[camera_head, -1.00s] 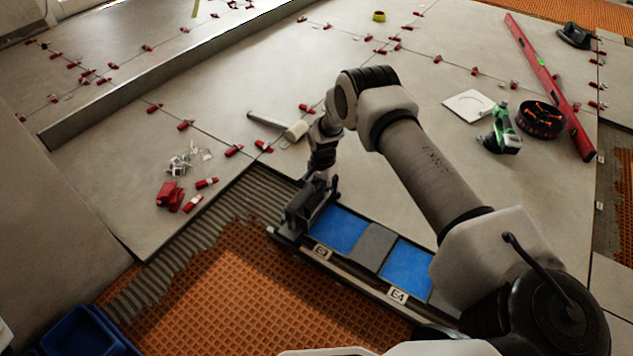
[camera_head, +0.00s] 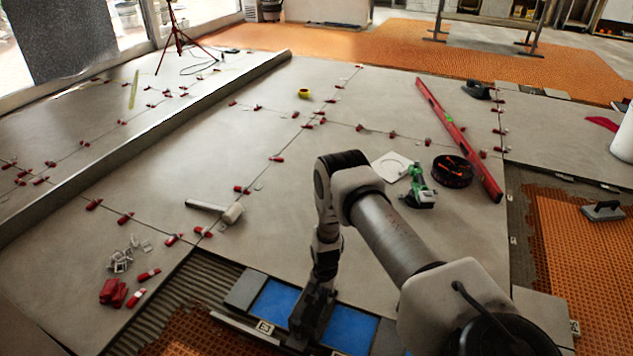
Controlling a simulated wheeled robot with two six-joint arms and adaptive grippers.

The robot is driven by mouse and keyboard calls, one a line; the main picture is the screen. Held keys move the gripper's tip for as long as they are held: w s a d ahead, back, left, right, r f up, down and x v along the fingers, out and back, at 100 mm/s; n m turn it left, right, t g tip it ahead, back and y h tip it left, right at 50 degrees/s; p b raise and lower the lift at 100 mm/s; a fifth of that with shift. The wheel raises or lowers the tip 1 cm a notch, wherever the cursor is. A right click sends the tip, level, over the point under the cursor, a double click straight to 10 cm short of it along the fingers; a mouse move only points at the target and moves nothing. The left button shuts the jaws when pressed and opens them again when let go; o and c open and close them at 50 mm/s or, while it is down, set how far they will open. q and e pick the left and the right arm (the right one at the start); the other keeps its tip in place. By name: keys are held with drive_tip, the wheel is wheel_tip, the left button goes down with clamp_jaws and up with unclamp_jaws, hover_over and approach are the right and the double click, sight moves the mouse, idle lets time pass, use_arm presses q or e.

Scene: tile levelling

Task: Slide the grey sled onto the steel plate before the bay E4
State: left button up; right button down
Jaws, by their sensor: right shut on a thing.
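My right gripper (camera_head: 309,322) is low over the strip at the bottom centre, between two blue panels, and is shut on the grey sled. The sled is mostly hidden behind the gripper, so its outline and exact seat cannot be told. The left blue panel (camera_head: 274,301) and right blue panel (camera_head: 350,329) lie on either side. A bare grey steel plate (camera_head: 244,290) shows at the strip's left end. The grey plate between the blue panels is covered by my gripper. The E3 label (camera_head: 265,328) is on the front rail; the E4 label is not visible. My left gripper is not in view.
A white-headed mallet (camera_head: 229,212), red wedges (camera_head: 114,292) and white clips (camera_head: 127,254) lie on the tiles to the left. A green tool (camera_head: 419,190), black bowl (camera_head: 453,170) and red level (camera_head: 457,135) lie farther back right.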

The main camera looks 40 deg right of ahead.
drive_tip(key=shift+s, duration=0.25)
drive_tip(key=c, duration=1)
unclamp_jaws()
drive_tip(key=shift+f, duration=0.1)
drive_tip(key=shift+w, duration=0.1)
wheel_tip(320, 180, up, 12)
